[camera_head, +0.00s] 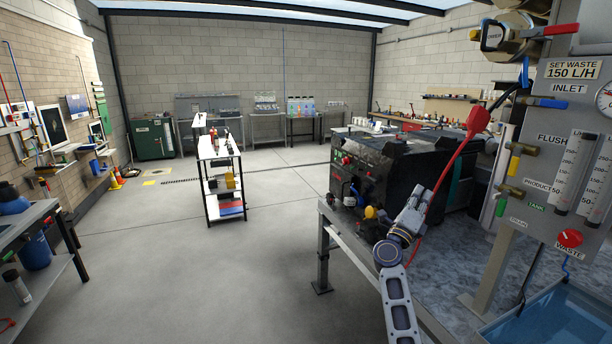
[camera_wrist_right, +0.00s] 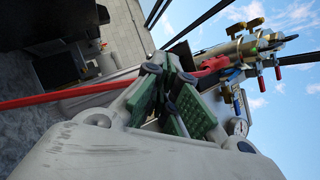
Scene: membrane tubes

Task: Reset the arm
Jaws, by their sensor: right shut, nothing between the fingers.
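My right arm comes up from the bottom of the head view. Its gripper (camera_head: 424,192) is small there, pointing up and away beside the red hose. In the right wrist view the gripper (camera_wrist_right: 172,78) shows its dark fingers and green pads, shut with nothing between them. The red hose (camera_head: 452,165) runs up to a red fitting (camera_head: 478,118) near the panel. In the wrist view the red hose (camera_wrist_right: 70,95) passes behind the fingers; I cannot tell whether it touches them. My left gripper is not in view.
A grey panel (camera_head: 570,105) with flow tubes, valves and a red waste knob (camera_head: 570,238) stands at the right. A blue-lined tank (camera_head: 550,318) sits below it. A black machine (camera_head: 385,165) stands beyond my arm. The floor (camera_head: 270,240) to the left is mostly clear.

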